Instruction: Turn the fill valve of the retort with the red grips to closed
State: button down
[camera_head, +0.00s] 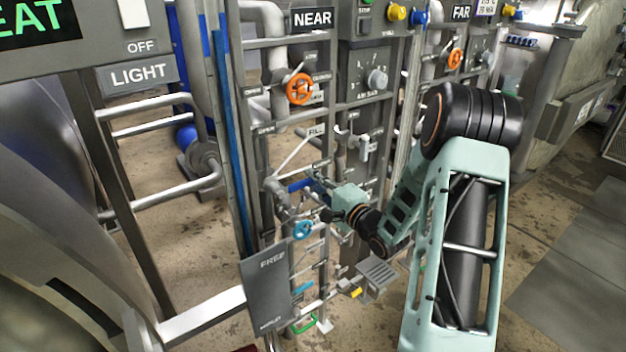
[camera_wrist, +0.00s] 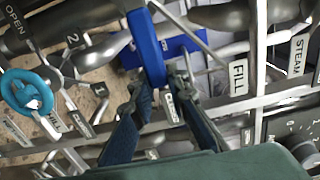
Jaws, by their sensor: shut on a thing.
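The fill valve's blue lever (camera_wrist: 147,45) runs down the middle of the wrist view, beside a plate reading FILL (camera_wrist: 238,77). Its lower end lies between the fingers of my gripper (camera_wrist: 157,84), which is shut on it. A small plate (camera_wrist: 173,108), which seems to read CLOSED, is close by the lever's lower end. In the head view the blue lever (camera_head: 299,186) lies nearly level on the pipework below the NEAR sign (camera_head: 312,18), with my gripper (camera_head: 315,180) at its right end. No red grips can be made out.
A light-blue handwheel (camera_head: 303,230) is just below the lever; it also shows in the wrist view (camera_wrist: 27,92). An orange handwheel (camera_head: 300,89) is above. A grey plate (camera_head: 268,290) hangs at lower left. Pipes and rails crowd around my gripper.

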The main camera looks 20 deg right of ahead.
jog(key=c, duration=1.8)
grip_release()
jog(key=shift+f, duration=0.15)
jog(key=shift+c, duration=0.2)
jog(key=v, duration=1.2)
